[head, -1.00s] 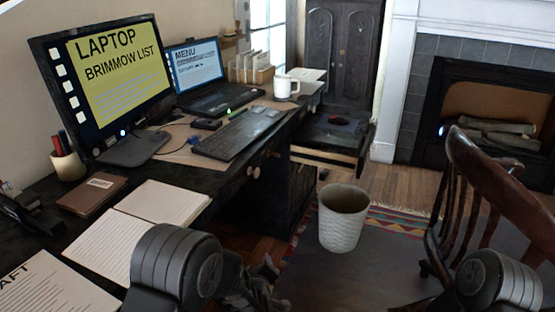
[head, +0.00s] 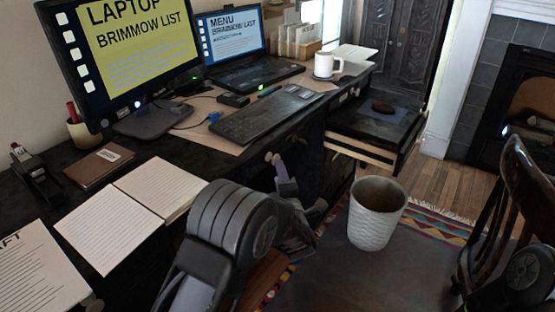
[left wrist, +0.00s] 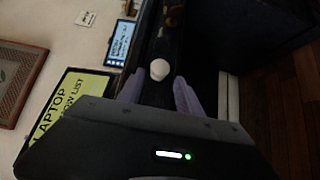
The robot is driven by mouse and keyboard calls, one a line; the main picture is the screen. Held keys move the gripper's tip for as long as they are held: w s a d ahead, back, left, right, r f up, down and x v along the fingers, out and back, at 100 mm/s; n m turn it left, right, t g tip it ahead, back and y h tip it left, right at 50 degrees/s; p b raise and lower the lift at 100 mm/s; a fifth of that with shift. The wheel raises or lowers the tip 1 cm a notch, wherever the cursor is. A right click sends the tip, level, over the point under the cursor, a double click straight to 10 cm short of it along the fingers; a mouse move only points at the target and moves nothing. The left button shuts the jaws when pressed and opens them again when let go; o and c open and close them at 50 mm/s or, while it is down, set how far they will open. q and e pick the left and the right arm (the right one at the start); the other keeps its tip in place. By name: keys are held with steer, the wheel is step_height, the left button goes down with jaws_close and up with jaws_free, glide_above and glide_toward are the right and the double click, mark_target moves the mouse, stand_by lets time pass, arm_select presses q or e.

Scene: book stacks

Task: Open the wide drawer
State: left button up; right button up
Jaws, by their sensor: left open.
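The wide drawer's dark front (left wrist: 157,45) runs along the desk under the keyboard and looks shut, though my arm hides much of it in the head view. A pale round knob (left wrist: 159,69) stands out from it; in the head view a knob (head: 268,156) shows at my fingertips. My left gripper (left wrist: 158,88) is open, its two purple fingers on either side of the knob and just short of it, with no clear contact. It also shows in the head view (head: 279,166). My right gripper is not in view; only part of my right arm shows at lower right.
A smaller drawer (head: 360,152) at the desk's far end is pulled out. A white waste bin (head: 377,212) stands on the floor right of my left gripper. A wooden chair (head: 515,200) is at right. The desktop holds a monitor (head: 125,60), laptop (head: 245,65), keyboard (head: 265,115) and open notebook (head: 130,210).

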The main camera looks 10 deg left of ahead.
arm_select(q)
steer(key=shift+w, duration=0.1)
steer(key=x, duration=0.7)
steer(key=shift+w+a+b, duration=0.2)
steer(key=shift+w+b, duration=0.1)
steer(key=shift+b, duration=0.05)
jaws_close()
stand_by(0.4)
steer(key=shift+f, duration=0.1)
stand_by(0.9)
